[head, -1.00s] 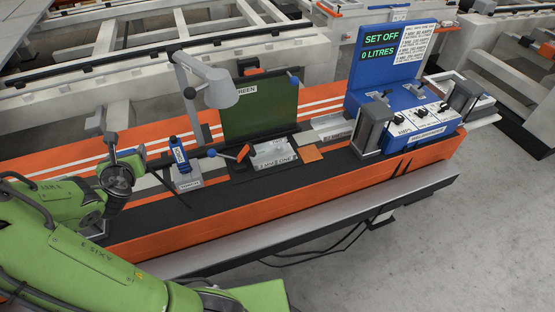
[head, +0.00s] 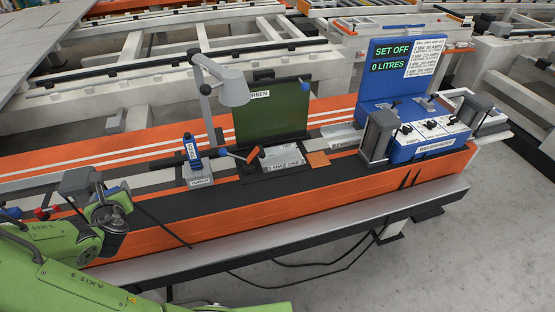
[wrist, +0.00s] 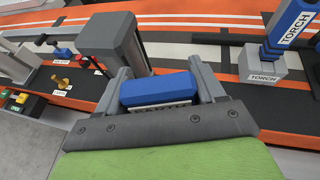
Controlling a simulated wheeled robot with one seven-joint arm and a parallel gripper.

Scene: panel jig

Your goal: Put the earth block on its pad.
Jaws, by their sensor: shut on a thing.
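My gripper (wrist: 164,78) is shut on a blue-topped block (wrist: 158,89), seen in the wrist view between its two grey fingers. A label on the block's near face is mostly hidden by the gripper body, but I take it for the earth block. In the head view my arm's end is at the lower left, and the block cannot be made out clearly there. A copper-coloured square plate (head: 317,159) lies flat and bare on the bench, right of the workpiece plate. It may be the pad; no label on it is readable.
The blue torch (head: 191,150) stands in its grey holder left of the lamp (head: 225,86). A green screen (head: 270,112) stands behind the workpiece plate (head: 282,156). The blue welder panel (head: 414,140) is at the right. A grey post (wrist: 112,45) stands close beyond my gripper.

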